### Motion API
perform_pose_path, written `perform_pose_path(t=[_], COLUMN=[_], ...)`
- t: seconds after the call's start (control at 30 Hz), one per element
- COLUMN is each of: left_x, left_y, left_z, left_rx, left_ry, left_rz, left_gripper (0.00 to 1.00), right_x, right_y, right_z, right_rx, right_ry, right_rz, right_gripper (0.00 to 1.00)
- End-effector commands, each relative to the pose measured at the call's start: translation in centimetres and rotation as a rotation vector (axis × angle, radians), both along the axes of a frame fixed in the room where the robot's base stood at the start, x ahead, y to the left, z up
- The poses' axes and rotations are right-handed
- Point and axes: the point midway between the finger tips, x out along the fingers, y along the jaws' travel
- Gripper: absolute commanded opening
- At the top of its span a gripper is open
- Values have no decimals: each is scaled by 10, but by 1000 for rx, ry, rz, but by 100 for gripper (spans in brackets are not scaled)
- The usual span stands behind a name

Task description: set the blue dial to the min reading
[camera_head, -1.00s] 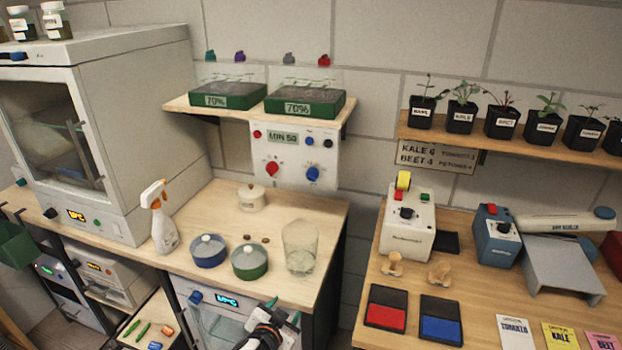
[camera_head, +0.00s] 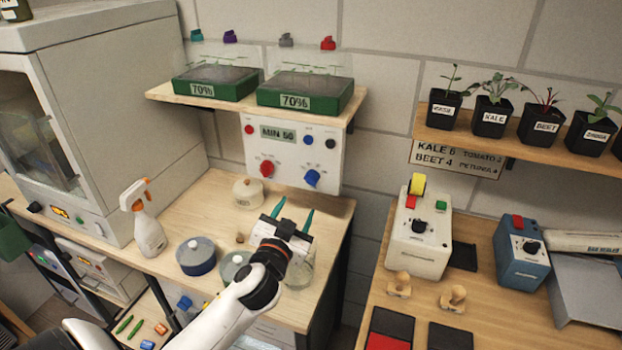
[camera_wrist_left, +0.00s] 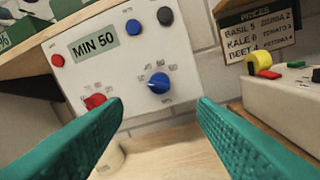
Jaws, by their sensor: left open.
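The blue dial (camera_head: 312,178) sits at the lower right of a white control panel (camera_head: 290,155) on the wall. It also shows in the left wrist view (camera_wrist_left: 158,83), between and beyond my fingers. The panel's display (camera_wrist_left: 94,45) reads MIN 50. A red dial (camera_head: 267,168) is left of the blue one. My left gripper (camera_head: 293,212) is open and empty, its teal fingers pointing at the panel from below and in front, apart from the dial. In the left wrist view its fingers (camera_wrist_left: 160,125) frame the panel's lower part. My right gripper is not in view.
Below the panel, the bench holds a cream lidded pot (camera_head: 248,192), a blue pot (camera_head: 196,257), a green pot (camera_head: 233,268) and a spray bottle (camera_head: 146,222). A glass beaker (camera_head: 300,270) is partly behind my arm. A shelf (camera_head: 170,92) with seedling trays overhangs the panel.

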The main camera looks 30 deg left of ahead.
Motion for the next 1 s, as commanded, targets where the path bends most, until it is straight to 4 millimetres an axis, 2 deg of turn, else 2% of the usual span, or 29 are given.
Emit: perform_pose_path(t=[0.1, 0.23, 0.37, 0.5, 0.63, 0.97, 1.0], left_x=[21, 48, 71, 89, 99, 102, 102], left_y=[7, 15, 23, 28, 31, 32, 32], left_z=[5, 5, 4, 2, 1, 0, 0], left_rx=[4, 3, 3, 2, 1, 1, 1], left_ry=[-2, -1, -1, 0, 1, 1, 1], left_rz=[1, 2, 2, 1, 1, 0, 0], left_gripper=[53, 53, 53, 53, 53, 53, 50], right_x=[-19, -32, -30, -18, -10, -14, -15], right_y=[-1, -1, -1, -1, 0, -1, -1], right_z=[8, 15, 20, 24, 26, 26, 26], right_rx=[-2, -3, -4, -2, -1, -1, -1], right_ry=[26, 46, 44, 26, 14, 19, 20], right_rz=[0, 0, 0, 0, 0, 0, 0], right_gripper=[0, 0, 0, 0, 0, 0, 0])
